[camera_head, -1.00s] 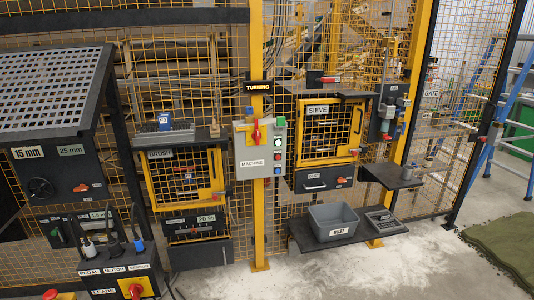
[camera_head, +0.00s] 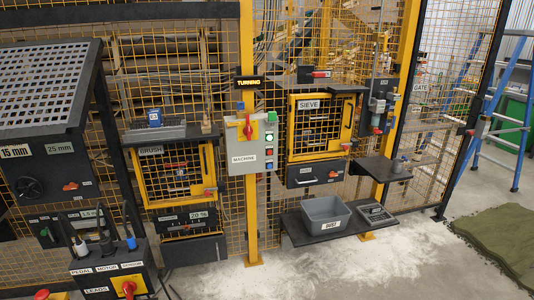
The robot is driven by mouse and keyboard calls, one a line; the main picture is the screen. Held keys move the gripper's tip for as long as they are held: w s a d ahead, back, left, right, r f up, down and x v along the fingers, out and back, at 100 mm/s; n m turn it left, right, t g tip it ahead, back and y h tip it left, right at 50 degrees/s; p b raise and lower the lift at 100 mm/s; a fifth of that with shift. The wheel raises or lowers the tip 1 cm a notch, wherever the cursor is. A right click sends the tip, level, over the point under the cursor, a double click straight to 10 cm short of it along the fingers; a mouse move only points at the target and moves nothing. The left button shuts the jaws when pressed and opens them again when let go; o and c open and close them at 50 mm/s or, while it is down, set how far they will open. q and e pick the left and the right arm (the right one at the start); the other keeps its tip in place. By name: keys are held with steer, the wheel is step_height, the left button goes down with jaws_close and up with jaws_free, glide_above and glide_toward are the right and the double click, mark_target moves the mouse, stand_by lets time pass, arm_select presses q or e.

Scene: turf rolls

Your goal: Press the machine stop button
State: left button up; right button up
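A grey control box labelled MACHINE (camera_head: 242,158) is mounted on the yellow post in the middle of the head view. It carries a red handle switch (camera_head: 248,127) on a yellow plate at its upper left. The buttons' lettering is too small to read. A TURNING sign (camera_head: 248,83) hangs above the box. Neither of my grippers is in view.
A LEADS box (camera_head: 96,290) with a red switch and plugs stands at the lower left. A red knob (camera_head: 41,294) shows beside it. A shelf with a grey DUST bin (camera_head: 325,215) juts out right of the post. Dusty floor in front is open; a green turf roll (camera_head: 495,245) lies right.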

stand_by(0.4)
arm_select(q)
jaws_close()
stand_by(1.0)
